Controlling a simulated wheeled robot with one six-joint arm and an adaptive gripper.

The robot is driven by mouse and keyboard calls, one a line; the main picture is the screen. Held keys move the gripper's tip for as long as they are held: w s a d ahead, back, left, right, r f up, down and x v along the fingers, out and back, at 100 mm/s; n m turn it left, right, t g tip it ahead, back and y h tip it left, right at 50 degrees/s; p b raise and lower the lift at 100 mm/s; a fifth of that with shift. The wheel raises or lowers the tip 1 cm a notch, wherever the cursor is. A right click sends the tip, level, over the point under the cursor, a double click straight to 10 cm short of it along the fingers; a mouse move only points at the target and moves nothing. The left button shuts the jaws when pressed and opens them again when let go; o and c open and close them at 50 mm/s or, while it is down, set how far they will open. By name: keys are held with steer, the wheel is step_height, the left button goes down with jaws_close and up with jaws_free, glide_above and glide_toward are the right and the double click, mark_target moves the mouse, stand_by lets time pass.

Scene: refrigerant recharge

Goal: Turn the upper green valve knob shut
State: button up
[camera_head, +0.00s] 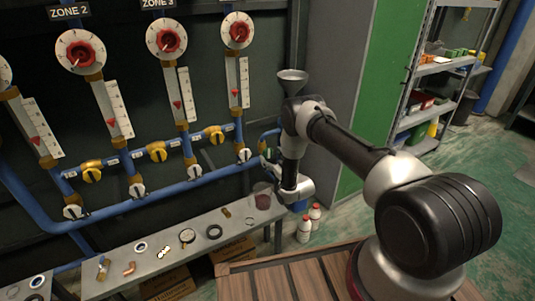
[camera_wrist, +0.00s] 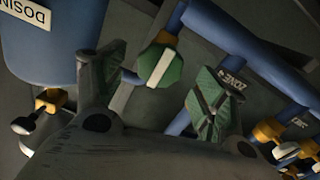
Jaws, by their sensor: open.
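The green valve knob (camera_wrist: 160,66) with a white stripe across its face shows in the wrist view, on a brass fitting by a blue pipe. My gripper (camera_wrist: 158,78) is open, with one finger to the left of the knob and one to the right in the picture. The knob appears between the fingertips, and I see no contact. I cannot tell how much depth separates them.
A blue vessel (camera_wrist: 45,45) with a cut-off "DOSIN" label is close by the left finger. A brass fitting (camera_wrist: 50,99) lies below it. Blue pipes and other valves crowd the right. A grey bench (camera_head: 215,262) with small parts runs below the panel; a funnel (camera_head: 292,80) stands above my wrist.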

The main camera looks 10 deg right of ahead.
mark_target(269, 153)
steer(key=shift+x, duration=2.1)
steer(key=c, duration=1)
steer(key=shift+c, duration=0.2)
